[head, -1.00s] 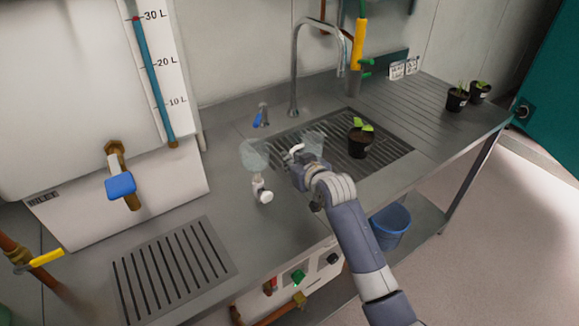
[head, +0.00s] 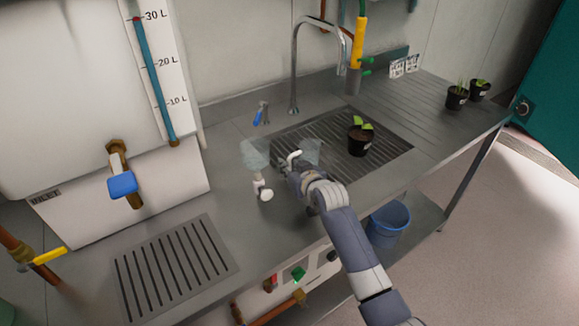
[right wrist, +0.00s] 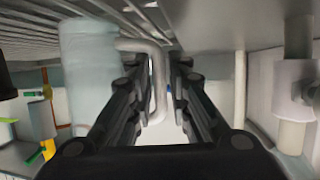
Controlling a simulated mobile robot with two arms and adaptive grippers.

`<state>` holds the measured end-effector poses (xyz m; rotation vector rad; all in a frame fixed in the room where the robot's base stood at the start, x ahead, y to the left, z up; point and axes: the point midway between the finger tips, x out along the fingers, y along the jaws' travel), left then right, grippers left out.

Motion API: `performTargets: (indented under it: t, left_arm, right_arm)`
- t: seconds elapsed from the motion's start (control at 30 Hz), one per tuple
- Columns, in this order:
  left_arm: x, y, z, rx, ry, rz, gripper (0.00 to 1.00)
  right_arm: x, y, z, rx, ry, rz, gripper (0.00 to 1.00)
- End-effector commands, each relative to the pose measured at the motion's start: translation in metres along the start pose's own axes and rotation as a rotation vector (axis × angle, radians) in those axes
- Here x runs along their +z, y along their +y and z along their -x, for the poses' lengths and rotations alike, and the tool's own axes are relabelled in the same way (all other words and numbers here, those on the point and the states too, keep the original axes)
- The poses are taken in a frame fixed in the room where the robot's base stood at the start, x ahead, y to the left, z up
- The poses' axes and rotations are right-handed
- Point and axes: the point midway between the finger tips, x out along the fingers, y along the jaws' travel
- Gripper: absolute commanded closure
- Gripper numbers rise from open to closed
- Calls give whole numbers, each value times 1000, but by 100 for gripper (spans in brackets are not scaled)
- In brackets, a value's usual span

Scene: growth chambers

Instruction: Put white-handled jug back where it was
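The white-handled jug (head: 309,152) is clear, with a bent white handle (head: 294,156). It is at the left end of the sink grating; I cannot tell whether its base touches. In the right wrist view the jug (right wrist: 88,80) stands left of the fingers. My right gripper (head: 284,168) is shut on the handle, which shows between its fingertips (right wrist: 159,85) in the right wrist view. The gripper covers part of the jug in the head view. My left gripper is not in view.
Another clear vessel (head: 255,153) is close on the left, with a white fitting (head: 262,189) in front. A potted seedling (head: 360,138) stands on the grating to the right. The faucet (head: 294,75) rises behind. The right drainboard (head: 410,105) has free room.

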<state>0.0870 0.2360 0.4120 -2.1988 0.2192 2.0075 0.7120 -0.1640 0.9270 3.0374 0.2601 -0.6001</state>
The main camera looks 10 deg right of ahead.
Motion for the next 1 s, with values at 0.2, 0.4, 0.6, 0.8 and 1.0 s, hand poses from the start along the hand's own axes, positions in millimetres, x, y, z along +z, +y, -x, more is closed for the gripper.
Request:
performTargets:
  t: [0.2, 0.4, 0.6, 0.8, 1.0]
  left_arm:
    - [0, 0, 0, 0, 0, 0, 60]
    - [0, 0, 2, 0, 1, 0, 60]
    - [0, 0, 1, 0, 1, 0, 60]
    - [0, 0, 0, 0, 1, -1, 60]
    - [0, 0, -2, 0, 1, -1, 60]
  right_arm:
    - [0, 0, 0, 0, 0, 0, 70]
    - [-4, 0, 2, 0, 2, 0, 70]
    - [-3, 0, 18, 1, 1, 1, 70]
    - [-2, 1, 47, 1, 1, 1, 70]
    - [-2, 1, 78, 1, 1, 1, 70]
